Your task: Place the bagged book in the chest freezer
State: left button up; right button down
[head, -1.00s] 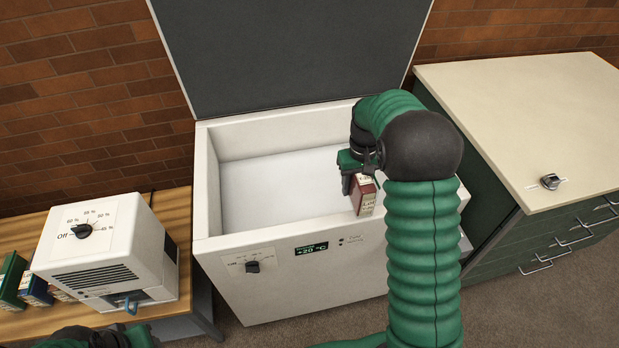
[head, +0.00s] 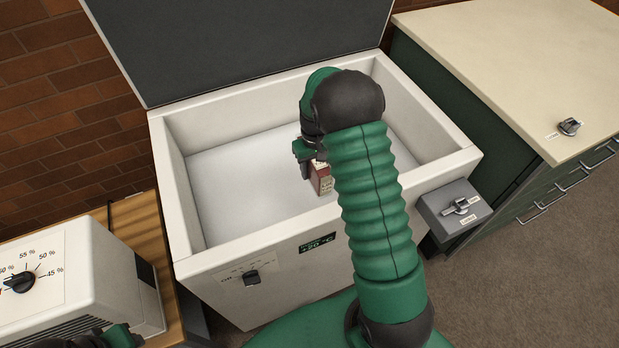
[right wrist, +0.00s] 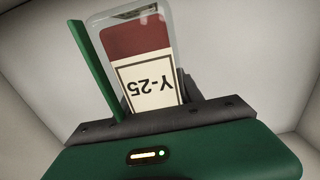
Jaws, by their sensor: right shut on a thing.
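The bagged book (head: 321,178) is dark red with a cream label. In the right wrist view the book (right wrist: 143,75) sits in a clear bag, its label reading Y-25 upside down. My right gripper (head: 308,160) is shut on it and holds it inside the chest freezer's opening, over the pale floor. The chest freezer (head: 166,200) is white, with its dark lid (head: 240,45) raised. Its display reads +20 °C. I cannot tell whether the book touches the floor. My left gripper (head: 100,340) shows only partly at the bottom left edge; its fingers are unclear.
A grey box with a lever (head: 455,208) is on the freezer's right side. A green cabinet with a cream top (head: 500,60) stands to the right. A white dial unit (head: 75,275) sits on a wooden table at left. The freezer's visible floor is clear.

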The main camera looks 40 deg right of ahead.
aim_at(314, 165)
notch_tip(314, 165, down, 5)
jog(key=shift+d+f+b, duration=0.1)
jog(key=shift+b, duration=0.5)
jog(key=c, duration=0.8)
grip_release()
jog(key=shift+o, duration=0.2)
notch_tip(314, 165, up, 12)
jog(key=p, duration=0.3)
